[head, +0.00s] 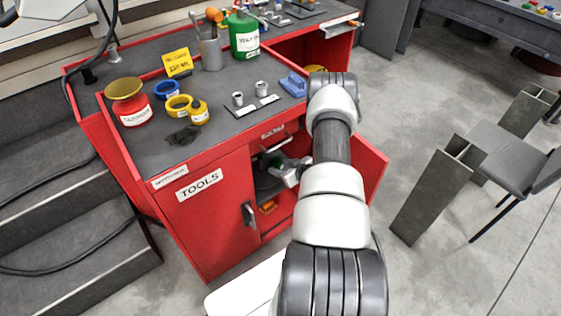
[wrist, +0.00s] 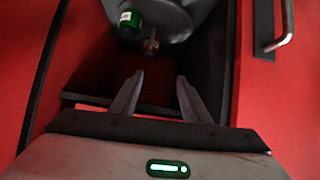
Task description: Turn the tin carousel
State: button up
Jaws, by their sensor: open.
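The tin carousel (wrist: 178,22) is a grey round platform inside the red tool cabinet, at the top of the wrist view. In the head view it shows as a dark disc (head: 264,184) in the open compartment, partly hidden by my arm. A green tin (wrist: 130,20) with a white label is at its left side. A small red item with a pale label (wrist: 151,45) is at its near edge. My gripper (wrist: 158,80) is open and empty at the compartment mouth, its fingers pointing at the carousel and apparently short of it. In the head view my gripper (head: 295,170) is partly hidden.
The red cabinet (head: 205,225) has a closed door marked TOOLS at left and an open door (head: 371,168) at right. A metal handle (wrist: 277,28) stands out at the wrist view's upper right. An orange item (head: 268,207) lies low in the compartment. Tools and tape crowd the top.

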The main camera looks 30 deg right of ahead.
jog(key=s+a+r+n+g+p, duration=0.1)
jog(key=s+a+r+g+p, duration=0.2)
jog(key=r, duration=0.5)
jog(key=shift+s+a+r+n+g+p, duration=0.15)
jog(key=shift+s+a+n+g+p, duration=0.4)
jog(key=shift+s, duration=0.85)
jog(key=shift+d+m, duration=0.15)
jog(key=shift+m, duration=0.1)
jog(key=m+t+b, duration=0.3)
jog(key=t+b, duration=0.4)
jog(key=b, duration=0.1)
send_near(260, 155)
jog(key=shift+g+h, duration=0.25)
jog(key=shift+h, duration=0.05)
jog(key=b+x, duration=0.5)
jog(key=x, duration=0.2)
jog(key=shift+b, duration=0.35)
jog(key=shift+w, duration=0.7)
jog(key=shift+c, duration=0.5)
grip_shut()
